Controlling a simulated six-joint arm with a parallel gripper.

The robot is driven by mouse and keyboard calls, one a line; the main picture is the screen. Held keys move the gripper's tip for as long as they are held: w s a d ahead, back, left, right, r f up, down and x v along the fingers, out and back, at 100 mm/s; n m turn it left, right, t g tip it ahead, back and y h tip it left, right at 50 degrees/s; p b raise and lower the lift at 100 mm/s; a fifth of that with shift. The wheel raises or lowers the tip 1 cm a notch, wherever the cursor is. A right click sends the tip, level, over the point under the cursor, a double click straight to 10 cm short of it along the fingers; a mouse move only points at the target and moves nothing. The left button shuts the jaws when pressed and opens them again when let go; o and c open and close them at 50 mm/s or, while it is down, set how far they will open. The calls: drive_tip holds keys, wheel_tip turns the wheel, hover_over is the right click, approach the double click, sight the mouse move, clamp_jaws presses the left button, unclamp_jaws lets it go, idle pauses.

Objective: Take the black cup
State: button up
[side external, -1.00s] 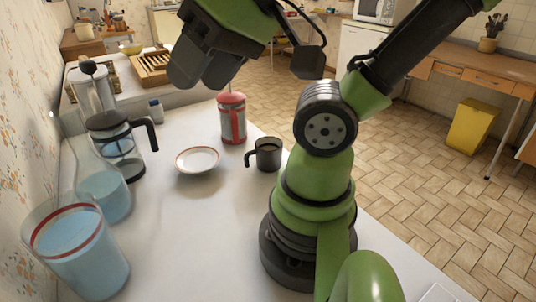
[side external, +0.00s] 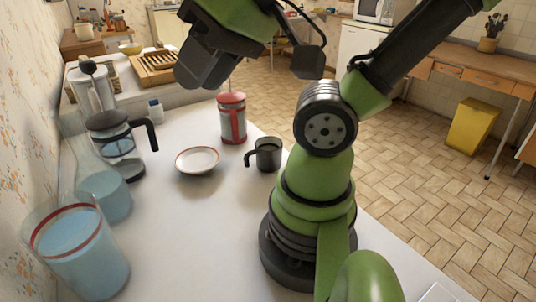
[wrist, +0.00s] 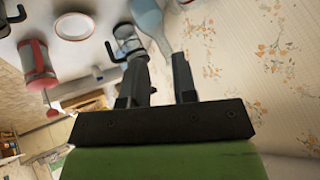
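The black cup (side external: 266,155) stands upright on the white counter in the side external view, just left of my arm's base. Its handle points left. A dark cup with its handle also shows at the top left edge of the wrist view (wrist: 8,18), partly cut off. My gripper (side external: 190,80) is high above the counter, up and to the left of the cup in the side external view, and well apart from it. In the wrist view my gripper (wrist: 163,72) shows two separated fingers with nothing held between them.
A white plate with a red rim (side external: 197,160) lies left of the cup. A red press pot (side external: 232,118) stands behind it. A glass coffee pot (side external: 120,145), a bottle of blue liquid (side external: 105,197) and a glass pitcher (side external: 80,250) line the left. The front counter is clear.

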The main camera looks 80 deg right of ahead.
drive_tip(key=m+g+h, duration=0.3)
drive_tip(key=m+g, duration=0.5)
hover_over(245, 156)
drive_tip(key=f, duration=2.2)
drive_tip(key=shift+w+d, duration=0.25)
drive_tip(key=shift+s+f, duration=0.15)
drive_tip(key=shift+f, duration=1.45)
drive_tip(key=shift+s+f, duration=0.1)
drive_tip(key=shift+f, duration=1.45)
drive_tip(key=shift+d, duration=0.1)
clamp_jaws()
